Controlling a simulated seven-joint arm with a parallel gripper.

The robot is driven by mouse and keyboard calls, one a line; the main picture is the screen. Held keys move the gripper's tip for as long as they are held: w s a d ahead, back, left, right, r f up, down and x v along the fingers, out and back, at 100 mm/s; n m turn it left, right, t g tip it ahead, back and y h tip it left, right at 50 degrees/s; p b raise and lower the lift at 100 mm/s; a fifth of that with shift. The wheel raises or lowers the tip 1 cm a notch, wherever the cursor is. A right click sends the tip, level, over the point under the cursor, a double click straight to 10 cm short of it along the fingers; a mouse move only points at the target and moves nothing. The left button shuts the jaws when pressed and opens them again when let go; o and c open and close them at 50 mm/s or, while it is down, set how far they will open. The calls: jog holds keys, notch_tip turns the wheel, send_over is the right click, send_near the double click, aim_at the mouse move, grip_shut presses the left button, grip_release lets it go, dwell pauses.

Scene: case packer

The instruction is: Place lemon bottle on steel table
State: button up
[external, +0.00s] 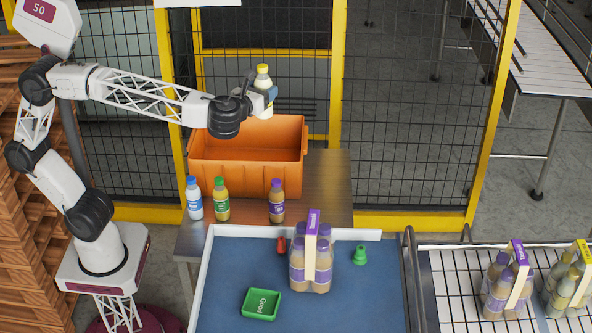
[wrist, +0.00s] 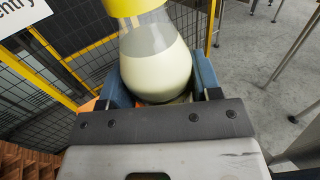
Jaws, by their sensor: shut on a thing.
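The lemon bottle (external: 263,93), with a yellow cap and pale contents, is held upright by my gripper (external: 258,99) above the orange bin, at its upper edge in the picture. In the wrist view the bottle (wrist: 155,60) sits between the two blue fingers of my gripper (wrist: 160,85), which are shut on it. The steel table (external: 335,190) stands below. Its bare right part shows beside the bin. The bottle is well above the table and touches only my gripper.
The orange bin (external: 245,178) stands on the table. Blue-capped (external: 194,198), green-capped (external: 221,200) and purple-capped (external: 277,201) bottles stand along the front edge. The blue work surface (external: 225,270) in front holds a purple-topped bottle pack (external: 298,268) and a green tray (external: 262,304). A mesh fence (external: 410,110) stands behind.

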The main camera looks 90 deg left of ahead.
jog(key=s+r+n+g+y, duration=0.1)
jog(key=s+n+g+y, duration=0.15)
jog(key=s, duration=0.45)
notch_tip(320, 180, down, 33)
jog(key=shift+w+g+h, duration=0.3)
jog(key=shift+g+h, duration=0.15)
jog(key=shift+d, duration=0.1)
notch_tip(320, 180, down, 6)
dwell(0.3)
jog(key=shift+f, duration=0.1)
jog(key=shift+f, duration=1.8)
jog(key=shift+f, duration=0.1)
jog(key=o, duration=1.1)
